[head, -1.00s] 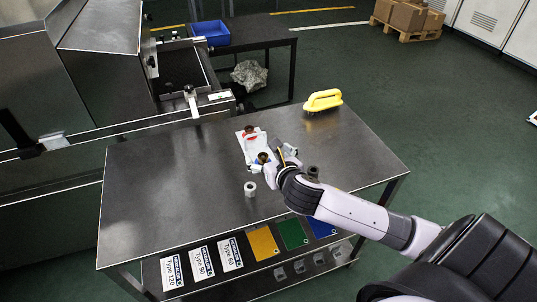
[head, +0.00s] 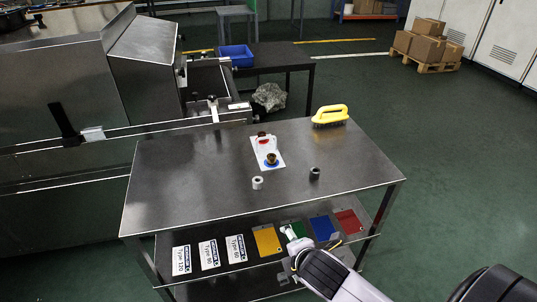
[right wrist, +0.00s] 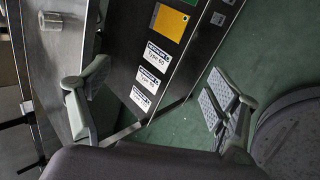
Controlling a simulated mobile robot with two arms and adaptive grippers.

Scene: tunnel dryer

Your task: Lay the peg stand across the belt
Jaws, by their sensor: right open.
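A white plate (head: 262,146) lies flat on the metal table, with two brown pegs on it. I take this plate for the peg stand. The belt (head: 205,88) is a dark strip between rails at the dryer's mouth, beyond the table. My right gripper (head: 312,243) is off the table's front edge, by the lower shelf, apart from the plate. In the right wrist view it (right wrist: 158,82) is open and empty. My left gripper is not in view.
On the table (head: 185,185) stand a white roll (head: 257,183), a dark cylinder (head: 314,173) and a yellow-handled brush (head: 330,115). The lower shelf holds labelled cards (head: 208,254) and coloured plates (head: 267,241). A blue bin (head: 236,55) stands behind. The table's left part is clear.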

